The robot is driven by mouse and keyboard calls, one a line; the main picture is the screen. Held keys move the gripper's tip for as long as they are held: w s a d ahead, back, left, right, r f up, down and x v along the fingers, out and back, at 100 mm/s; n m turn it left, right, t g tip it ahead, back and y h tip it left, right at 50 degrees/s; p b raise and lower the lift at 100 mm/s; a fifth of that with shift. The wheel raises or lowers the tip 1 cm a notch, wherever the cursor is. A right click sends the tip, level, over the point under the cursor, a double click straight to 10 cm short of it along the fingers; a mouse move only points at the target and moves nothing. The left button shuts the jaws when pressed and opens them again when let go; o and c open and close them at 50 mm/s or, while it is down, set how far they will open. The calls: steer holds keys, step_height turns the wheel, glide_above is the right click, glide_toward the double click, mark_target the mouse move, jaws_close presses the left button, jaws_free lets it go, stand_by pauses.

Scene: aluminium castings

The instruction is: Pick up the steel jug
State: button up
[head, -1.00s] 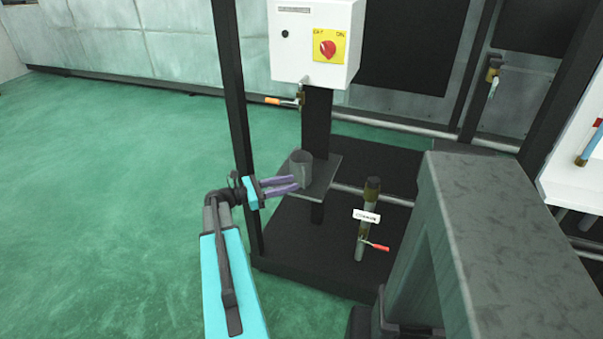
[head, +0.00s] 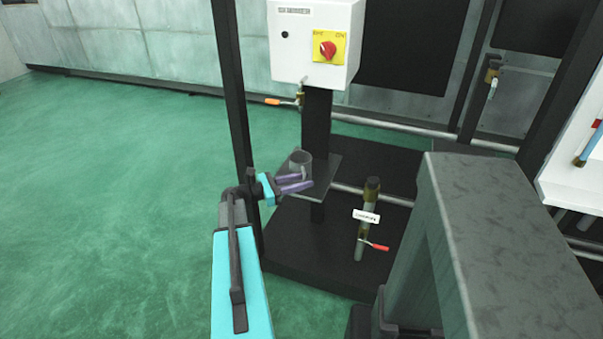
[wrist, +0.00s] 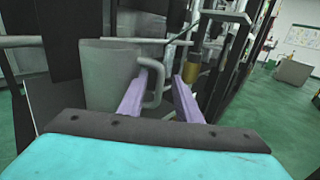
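The steel jug (head: 300,163) is a grey cylinder standing upright on a small dark shelf (head: 322,181) on the post under the white switch box. In the wrist view the jug (wrist: 108,75) fills the left middle, with its looped handle (wrist: 153,86) on its right side. My gripper (head: 308,183) is open, its two purple fingers at the near side of the jug. In the wrist view my gripper (wrist: 160,78) has one finger on each side of the handle's outer bar. I cannot tell whether either finger touches it.
The white switch box (head: 316,42) with a red knob hangs above the shelf. A pipe with a red-handled valve (head: 368,220) stands to the right. A dark upright post (head: 230,90) is close to the left of my gripper. A large grey block (head: 510,240) fills the right.

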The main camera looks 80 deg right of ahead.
steer(key=shift+s+d, duration=0.25)
steer(key=shift+s, duration=0.2)
jaws_close()
